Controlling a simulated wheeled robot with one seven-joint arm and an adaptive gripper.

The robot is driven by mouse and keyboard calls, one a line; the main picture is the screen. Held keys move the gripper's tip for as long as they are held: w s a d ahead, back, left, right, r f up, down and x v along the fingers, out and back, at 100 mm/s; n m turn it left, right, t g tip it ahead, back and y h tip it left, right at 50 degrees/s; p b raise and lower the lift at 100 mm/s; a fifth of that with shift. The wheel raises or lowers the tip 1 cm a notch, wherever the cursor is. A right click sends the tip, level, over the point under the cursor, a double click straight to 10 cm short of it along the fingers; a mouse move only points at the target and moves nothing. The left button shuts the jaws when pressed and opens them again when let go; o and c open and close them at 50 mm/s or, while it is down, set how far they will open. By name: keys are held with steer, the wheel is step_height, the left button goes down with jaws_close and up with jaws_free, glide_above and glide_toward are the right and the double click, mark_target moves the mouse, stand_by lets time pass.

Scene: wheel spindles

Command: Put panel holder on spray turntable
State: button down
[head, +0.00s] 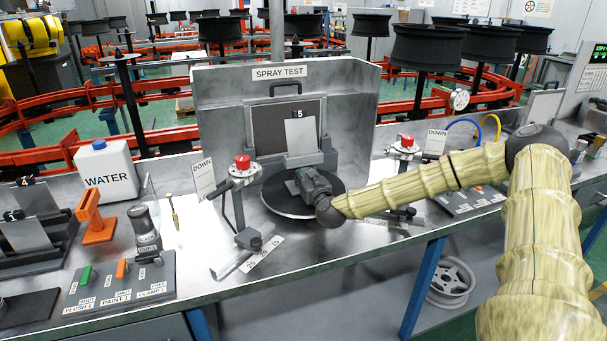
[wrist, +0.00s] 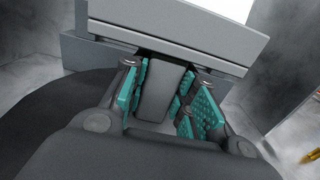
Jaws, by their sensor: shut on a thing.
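The panel holder (head: 305,160) is a grey block carrying a light panel marked 5 (head: 300,136). It is upright inside the spray test booth, over the back part of the dark round spray turntable (head: 275,197). My gripper (head: 303,184) reaches in from the right, low over the disc. In the wrist view, the teal-padded fingers of my gripper (wrist: 165,80) are shut on a grey grip of the holder (wrist: 175,42). The turntable (wrist: 45,118) shows at the lower left there. My gripper hides the contact area, so I cannot tell whether the holder rests on the disc.
The booth's back wall (head: 225,100) stands behind. A water container (head: 107,172), an orange stand (head: 95,218) and a switch panel (head: 120,282) are at left.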

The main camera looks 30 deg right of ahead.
steer(key=shift+f, duration=0.15)
steer(key=c, duration=1.1)
jaws_free()
steer(key=shift+c, duration=0.2)
steer(key=b+v, duration=0.1)
steer(key=v, duration=1.1)
steer(key=shift+b, duration=0.35)
